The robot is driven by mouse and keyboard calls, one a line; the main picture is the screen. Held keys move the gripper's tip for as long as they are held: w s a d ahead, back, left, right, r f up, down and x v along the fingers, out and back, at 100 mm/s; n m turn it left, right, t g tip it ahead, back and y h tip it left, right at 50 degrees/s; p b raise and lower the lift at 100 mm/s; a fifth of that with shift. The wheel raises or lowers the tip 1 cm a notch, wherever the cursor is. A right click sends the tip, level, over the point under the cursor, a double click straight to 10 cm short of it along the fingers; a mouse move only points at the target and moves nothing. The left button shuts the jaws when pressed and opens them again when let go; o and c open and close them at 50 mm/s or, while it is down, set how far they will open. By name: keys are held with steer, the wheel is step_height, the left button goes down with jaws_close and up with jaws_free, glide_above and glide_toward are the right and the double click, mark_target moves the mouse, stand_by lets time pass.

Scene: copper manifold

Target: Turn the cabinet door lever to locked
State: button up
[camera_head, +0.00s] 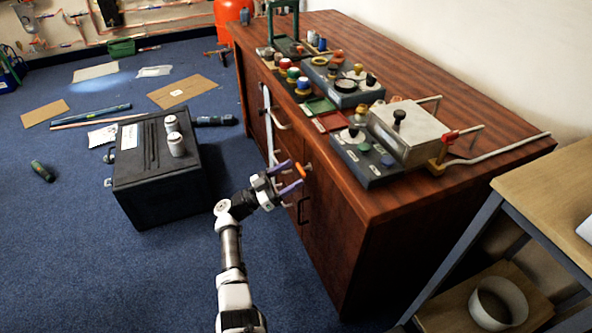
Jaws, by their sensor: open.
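The cabinet (345,215) is dark reddish wood with doors and drawers on its front. A small orange lever (300,170) shows at the upper part of its front, beside a pale round knob (308,167). My gripper (291,176) is open in front of the cabinet, its two purple fingers pointing at the lever. The lever appears between or just beyond the fingertips; I cannot tell whether they touch it. The lever's exact angle and any lock marking are too small to read.
The cabinet top holds several control boxes with coloured knobs and a metal box (405,130) with rods. A black case (150,165) with two white jars stands on the blue carpet to the left. A wooden shelf unit (550,195) stands at right. Cardboard and tools lie on the floor.

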steer(key=shift+x, duration=1.3)
steer(key=c, duration=1)
steer(key=shift+f, duration=0.1)
steer(key=shift+b, duration=0.35)
steer(key=shift+w+a+m+g+y+b, duration=0.1)
steer(key=shift+m+g+y+b, duration=0.35)
steer(key=shift+m+g+b, duration=2)
steer(key=shift+m+g+y+b, duration=0.35)
steer(key=shift+m+y+b, duration=0.15)
steer(key=shift+m+b, duration=3.95)
steer(key=shift+w+m+g+y+b, duration=0.1)
steer(key=shift+m+g+y+b, duration=0.35)
steer(key=shift+m+g+b, duration=2)
steer(key=shift+o, duration=0.2)
steer(key=m+t, duration=0.1)
steer(key=m, duration=0.1)
steer(key=m+t, duration=0.1)
steer(key=m, duration=0.1)
steer(key=shift+r, duration=0.2)
